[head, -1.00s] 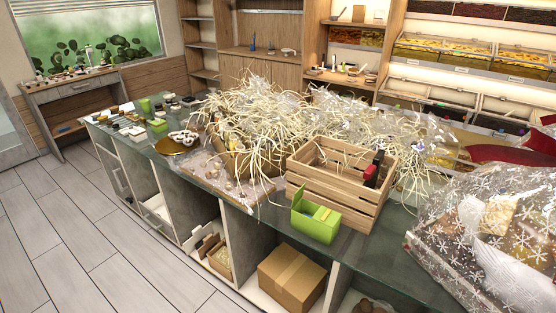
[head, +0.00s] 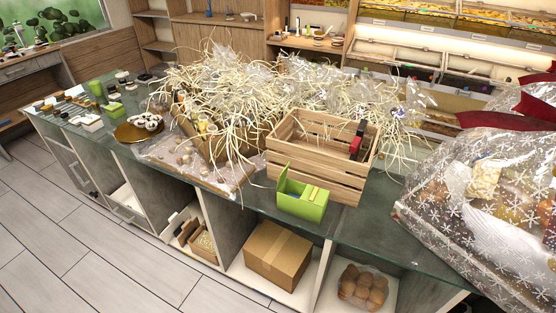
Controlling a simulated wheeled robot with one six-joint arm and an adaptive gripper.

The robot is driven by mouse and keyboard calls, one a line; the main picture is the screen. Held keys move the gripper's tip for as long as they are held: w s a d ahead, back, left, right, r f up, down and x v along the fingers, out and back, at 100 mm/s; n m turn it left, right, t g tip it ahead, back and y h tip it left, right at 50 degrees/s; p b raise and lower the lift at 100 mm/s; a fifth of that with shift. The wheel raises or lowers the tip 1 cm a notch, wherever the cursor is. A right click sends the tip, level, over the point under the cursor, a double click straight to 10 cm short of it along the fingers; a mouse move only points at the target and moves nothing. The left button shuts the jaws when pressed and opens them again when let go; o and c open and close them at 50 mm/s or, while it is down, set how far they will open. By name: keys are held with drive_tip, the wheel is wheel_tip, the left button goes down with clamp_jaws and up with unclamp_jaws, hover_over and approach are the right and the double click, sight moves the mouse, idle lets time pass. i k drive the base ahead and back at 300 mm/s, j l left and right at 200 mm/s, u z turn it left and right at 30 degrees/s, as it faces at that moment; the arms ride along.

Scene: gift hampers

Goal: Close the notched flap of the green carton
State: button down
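The green carton (head: 301,206) stands on the front edge of the glass counter, in front of the wooden crate. Its top is open. One green flap (head: 283,178) stands up at its left end. Something pale and yellowish, with a blue part, shows inside or at the opening; I cannot tell whether it is contents or another flap. I cannot make out a notch on any flap at this size. My gripper is not in view.
The slatted wooden crate (head: 322,161) stands close behind the carton, with a red and black item in it. A snowflake-wrapped hamper (head: 480,200) is at the right. Bare glass counter (head: 375,225) lies right of the carton.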

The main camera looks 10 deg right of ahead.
sight(283, 176)
drive_tip(key=i+j+z, duration=0.1)
drive_tip(key=j, duration=0.25)
drive_tip(key=i+j+z, duration=0.25)
drive_tip(key=j, duration=0.5)
drive_tip(key=i+j+z, duration=0.1)
drive_tip(key=i+j, duration=0.15)
drive_tip(key=j, duration=0.15)
drive_tip(key=i+j+z, duration=0.1)
drive_tip(key=j, duration=0.3)
